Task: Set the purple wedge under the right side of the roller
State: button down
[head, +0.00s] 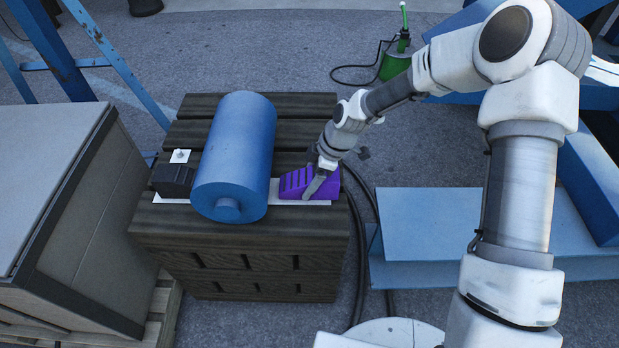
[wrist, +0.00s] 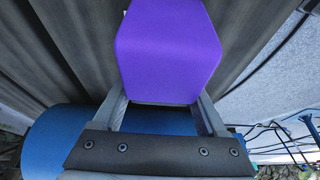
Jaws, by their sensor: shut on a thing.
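The purple wedge (head: 295,183) sits at the right side of the blue roller (head: 234,150), on or just over the white strip (head: 300,202) on the dark wooden crate. Its low end is close to the roller; I cannot tell whether they touch. My gripper (head: 318,184) is shut on the wedge from the right. In the wrist view the wedge (wrist: 168,50) lies between the two fingers of my gripper (wrist: 165,105), and the roller (wrist: 65,135) shows behind.
A black wedge (head: 174,180) with a white tag stands at the roller's left side. A grey cabinet (head: 60,190) is at the left. Blue beams (head: 450,230) lie at the right. Cables (head: 362,240) run along the crate's right side. A green canister (head: 395,62) stands behind.

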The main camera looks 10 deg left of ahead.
aim_at(295, 179)
jog(key=shift+s+a+b, duration=0.15)
jog(key=shift+s+a, duration=0.05)
jog(key=shift+a, duration=0.7)
jog(key=shift+s+a+b, duration=0.15)
jog(key=shift+s+a, duration=0.05)
jog(key=shift+a, duration=0.65)
